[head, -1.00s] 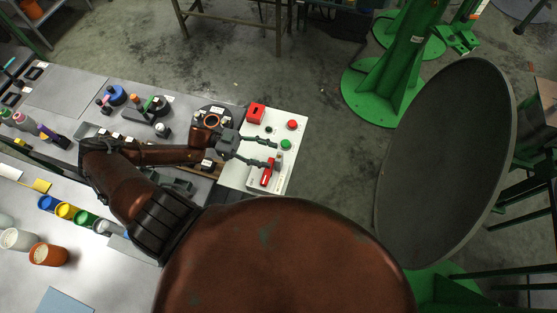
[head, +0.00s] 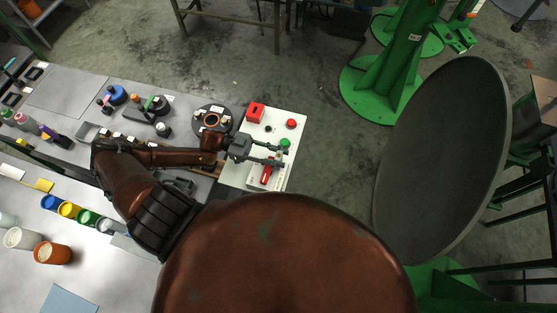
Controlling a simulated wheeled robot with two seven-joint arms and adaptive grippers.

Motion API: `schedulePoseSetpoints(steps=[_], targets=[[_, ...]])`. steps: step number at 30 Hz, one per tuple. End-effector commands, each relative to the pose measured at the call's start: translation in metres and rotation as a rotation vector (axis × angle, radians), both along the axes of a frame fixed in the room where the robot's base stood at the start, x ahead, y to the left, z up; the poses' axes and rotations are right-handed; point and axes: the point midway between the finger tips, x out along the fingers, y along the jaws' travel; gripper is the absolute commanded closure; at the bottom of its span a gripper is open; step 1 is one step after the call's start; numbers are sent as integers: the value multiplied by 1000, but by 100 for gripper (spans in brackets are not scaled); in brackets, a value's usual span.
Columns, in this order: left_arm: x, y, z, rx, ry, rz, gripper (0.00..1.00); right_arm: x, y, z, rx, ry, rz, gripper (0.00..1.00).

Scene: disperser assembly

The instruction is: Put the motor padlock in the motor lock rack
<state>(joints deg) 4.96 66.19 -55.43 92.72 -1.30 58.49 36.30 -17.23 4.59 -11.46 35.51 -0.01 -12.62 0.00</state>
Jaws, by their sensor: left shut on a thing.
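My left gripper (head: 281,155) reaches over the white panel (head: 236,174) on the right end of the bench. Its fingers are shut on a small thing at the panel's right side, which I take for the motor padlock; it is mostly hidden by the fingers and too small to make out. A red part (head: 266,174) on a pale base lies just below the fingers. A red box (head: 256,112) stands at the panel's top left; I cannot tell whether it is the motor lock rack. My right gripper is not in view.
A red button (head: 291,124) and a green button (head: 285,143) sit on the panel near the fingers. A round dark fixture (head: 212,119) stands left of the panel.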

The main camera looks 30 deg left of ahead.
Motion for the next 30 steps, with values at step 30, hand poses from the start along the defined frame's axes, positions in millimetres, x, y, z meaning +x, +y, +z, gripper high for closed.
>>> schedulePoseSetpoints(steps=[30], targets=[[16, 21, 65, 3, -5, 1, 100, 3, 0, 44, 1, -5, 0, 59]])
